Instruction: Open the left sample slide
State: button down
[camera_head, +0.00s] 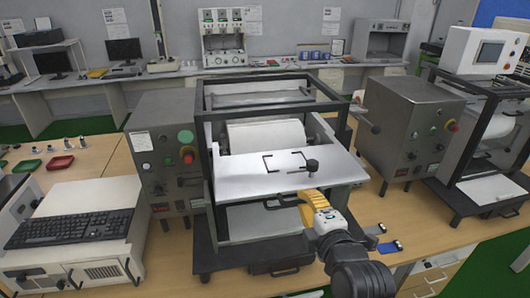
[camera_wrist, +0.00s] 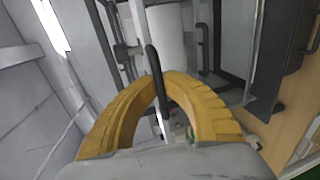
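The left machine has a flat white plate (camera_head: 240,180) projecting from its front, with black brackets and a knob on top. I cannot tell for certain whether this plate is the sample slide. My gripper (camera_head: 304,204), with yellow fingers, is at a dark handle (camera_head: 286,199) just below the plate's front edge. In the wrist view the fingers of my gripper (camera_wrist: 164,76) arch together, with the black handle bar (camera_wrist: 153,58) running between their tips. They look shut on it. The fingers hide part of the handle in the head view.
A lower black handle (camera_head: 285,271) is at the machine's base. A control box (camera_head: 160,150) stands left of the machine, another (camera_head: 405,125) right, beside a second machine (camera_head: 490,150). A keyboard (camera_head: 70,228) lies at left. Small blue-ended items (camera_head: 388,247) lie on the table.

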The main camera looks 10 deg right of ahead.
jog(key=c, duration=1.5)
grip_release()
jog(key=shift+r, duration=0.15)
